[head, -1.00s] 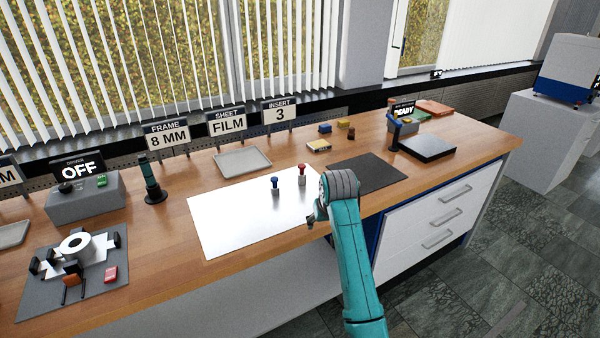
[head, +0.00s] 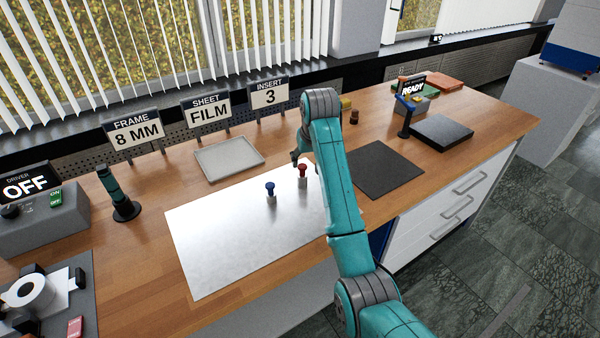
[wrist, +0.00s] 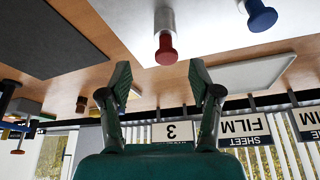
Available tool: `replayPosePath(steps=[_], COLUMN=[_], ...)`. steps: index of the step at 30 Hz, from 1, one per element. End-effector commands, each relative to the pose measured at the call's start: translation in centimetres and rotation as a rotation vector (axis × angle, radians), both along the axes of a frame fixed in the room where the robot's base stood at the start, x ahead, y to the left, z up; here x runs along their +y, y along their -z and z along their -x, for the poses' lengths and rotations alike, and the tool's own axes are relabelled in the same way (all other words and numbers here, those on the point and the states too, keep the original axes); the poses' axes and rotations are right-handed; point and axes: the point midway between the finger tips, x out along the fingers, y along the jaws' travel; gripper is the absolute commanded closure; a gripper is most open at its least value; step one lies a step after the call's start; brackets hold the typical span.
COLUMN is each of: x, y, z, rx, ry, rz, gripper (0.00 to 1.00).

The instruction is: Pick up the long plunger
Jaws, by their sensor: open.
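Two plungers stand upright on the bright metal sheet (head: 225,250). One has a red knob (head: 303,170) on a silver barrel, the other a blue knob (head: 270,187) on a silver barrel. The red plunger looks the taller. In the wrist view, which is upside down, the red plunger (wrist: 166,45) lies ahead of the gap between my fingers, and the blue plunger (wrist: 262,15) is at the upper right. My gripper (wrist: 160,88) is open and empty, apart from both. In the head view it is mostly hidden by my arm, beside the red plunger.
A grey tray (head: 228,160) lies behind the sheet, near the standing signs. A dark mat (head: 383,170) is to the right, with a black block (head: 441,132) beyond. A dark green upright tool (head: 117,194) stands at the left. A control box (head: 40,222) shows OFF.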

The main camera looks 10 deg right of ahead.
Motion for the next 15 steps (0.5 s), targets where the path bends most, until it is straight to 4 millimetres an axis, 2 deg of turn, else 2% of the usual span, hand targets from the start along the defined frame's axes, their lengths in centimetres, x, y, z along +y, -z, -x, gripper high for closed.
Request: replayPosePath(steps=[6,15], x=[0.1,0.3], y=[3.1,5.1], z=[-1.2,-2.0], rx=[0.003,0.003], ry=[0.000,0.000], rz=[0.000,0.000], gripper=[0.37,0.37])
